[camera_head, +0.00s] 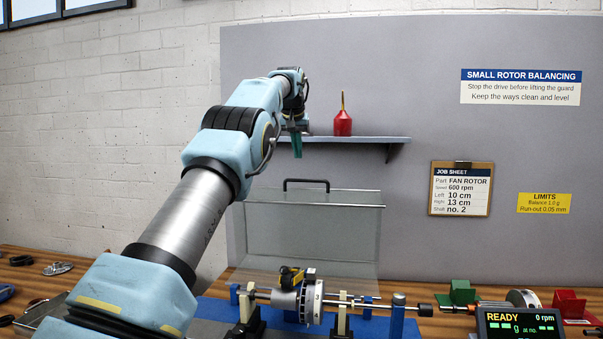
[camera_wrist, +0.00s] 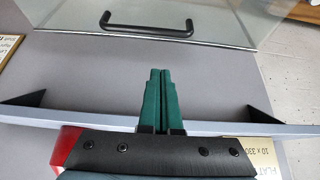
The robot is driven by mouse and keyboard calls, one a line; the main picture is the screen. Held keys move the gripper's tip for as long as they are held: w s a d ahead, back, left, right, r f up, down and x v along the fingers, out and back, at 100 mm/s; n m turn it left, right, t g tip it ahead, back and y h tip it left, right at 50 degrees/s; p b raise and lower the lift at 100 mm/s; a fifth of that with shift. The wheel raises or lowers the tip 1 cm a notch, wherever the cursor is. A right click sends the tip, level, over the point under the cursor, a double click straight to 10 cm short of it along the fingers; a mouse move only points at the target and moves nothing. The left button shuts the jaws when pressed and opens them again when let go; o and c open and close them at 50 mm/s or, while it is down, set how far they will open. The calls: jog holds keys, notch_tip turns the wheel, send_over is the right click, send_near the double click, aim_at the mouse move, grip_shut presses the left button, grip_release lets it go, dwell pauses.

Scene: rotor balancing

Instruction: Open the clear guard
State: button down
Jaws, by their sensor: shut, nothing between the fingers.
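The clear guard (camera_head: 335,238) stands raised behind the rotor (camera_head: 300,301), with its black handle (camera_head: 306,181) along the top edge. The rotor and its shaft show uncovered in front of it. My gripper (camera_head: 297,155) is shut and empty, pointing down above the handle in the head view and apart from it. In the wrist view, the green fingers of my gripper (camera_wrist: 161,72) are together, and the handle (camera_wrist: 147,28) and clear guard (camera_wrist: 235,20) are beyond their tips.
A wall shelf (camera_head: 360,139) with a red oil can (camera_head: 343,123) is close to my gripper. The display (camera_head: 520,321) reads READY, 0 rpm. Green (camera_head: 461,293) and red (camera_head: 569,304) blocks stand at the right. A tray (camera_head: 40,312) lies at the left.

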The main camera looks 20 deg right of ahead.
jog(key=shift+w+d+f, duration=0.3)
jog(key=p, duration=0.2)
send_over(299, 193)
jog(key=w+d, duration=0.2)
jog(key=w, duration=0.2)
notch_tip(299, 193, down, 8)
jog(key=shift+r, duration=0.15)
jog(key=shift+s+a+r, duration=0.1)
jog(key=shift+s+r, duration=0.05)
jog(key=shift+s, duration=0.25)
jog(key=shift+s+a, duration=0.4)
jog(key=shift+s, duration=0.35)
jog(key=shift+s+a, duration=0.4)
jog(key=shift+s, duration=0.3)
jog(key=shift+b, duration=0.35)
